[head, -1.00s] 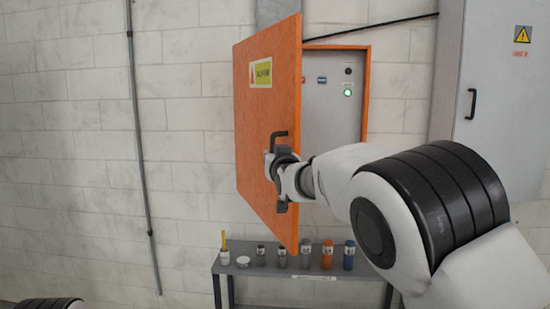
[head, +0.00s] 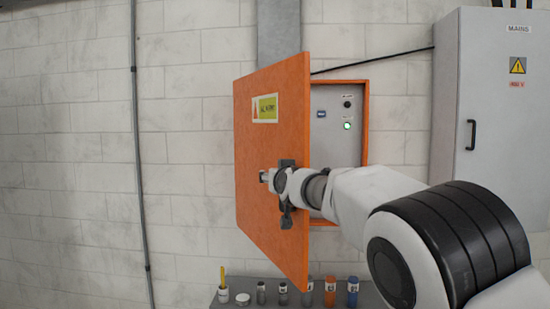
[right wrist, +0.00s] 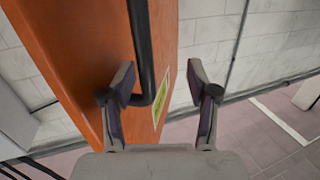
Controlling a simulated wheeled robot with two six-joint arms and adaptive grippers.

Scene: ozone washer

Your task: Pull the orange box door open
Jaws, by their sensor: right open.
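The orange box door (head: 262,140) is swung well out from its box, showing the grey control panel (head: 330,150) behind. Its black bar handle (right wrist: 144,45) shows in the right wrist view, with the orange door (right wrist: 70,50) behind and left of it. My right gripper (head: 268,178) is at the handle side of the door. In the right wrist view it (right wrist: 160,75) is open, and the handle's bent lower end shows between the fingers, closer to the left one. I cannot tell whether they touch. My left gripper is out of view.
A shelf (head: 370,295) with several small bottles and a white cup (head: 223,293) stands below the door. A grey mains cabinet (head: 490,90) hangs at right. A conduit (head: 139,150) runs down the wall left of the door, with bare wall between.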

